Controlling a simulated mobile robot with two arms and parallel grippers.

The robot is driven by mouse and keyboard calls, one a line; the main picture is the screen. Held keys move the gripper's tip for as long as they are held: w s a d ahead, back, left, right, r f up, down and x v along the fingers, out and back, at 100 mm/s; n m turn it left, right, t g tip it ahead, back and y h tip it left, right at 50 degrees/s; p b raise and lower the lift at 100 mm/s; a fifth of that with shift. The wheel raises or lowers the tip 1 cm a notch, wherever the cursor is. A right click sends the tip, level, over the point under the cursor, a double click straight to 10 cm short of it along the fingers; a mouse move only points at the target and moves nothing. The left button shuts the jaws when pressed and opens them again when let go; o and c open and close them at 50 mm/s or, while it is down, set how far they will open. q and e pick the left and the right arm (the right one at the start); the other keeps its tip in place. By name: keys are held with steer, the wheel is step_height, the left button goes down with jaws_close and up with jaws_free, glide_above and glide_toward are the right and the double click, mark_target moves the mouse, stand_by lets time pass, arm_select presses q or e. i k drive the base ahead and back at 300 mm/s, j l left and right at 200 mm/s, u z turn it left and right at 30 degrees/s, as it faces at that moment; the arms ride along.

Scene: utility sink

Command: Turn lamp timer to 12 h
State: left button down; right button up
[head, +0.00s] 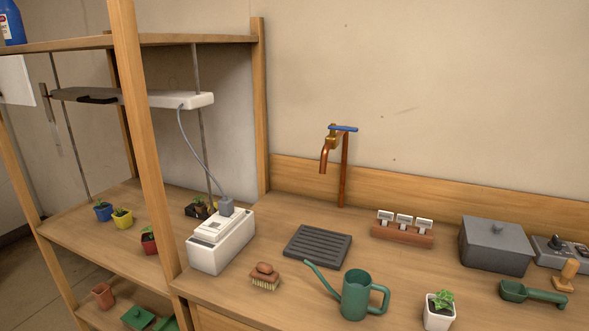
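The lamp timer appears to be the white box (222,245) at the left end of the wooden worktop, beside the shelf post. A grey plug (226,206) sits on its top, and a grey cord (187,140) runs from it up to the white lamp bar (180,99) hanging under the upper shelf. The timer's dial and its setting cannot be made out at this size. Neither of my grippers shows in the head view.
Small potted plants (122,217) stand on the shelf behind. A copper tap (330,150) is at the wall.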

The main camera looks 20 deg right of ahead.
mark_target(555, 244)
steer(key=k+l, duration=0.2)
steer(key=k+l+z, duration=0.1)
steer(key=l, duration=0.35)
steer(key=k+l, duration=0.3)
steer(key=k+l+z, duration=0.1)
steer(key=l, duration=0.25)
steer(key=k+l, duration=0.3)
steer(key=k+l+z, duration=0.1)
steer(key=l, duration=0.3)
steer(key=k+l, duration=0.25)
steer(key=k+l+z, duration=0.1)
steer(key=l, duration=0.4)
steer(key=k+j, duration=0.1)
steer(key=j+u, duration=0.05)
steer(key=j, duration=0.05)
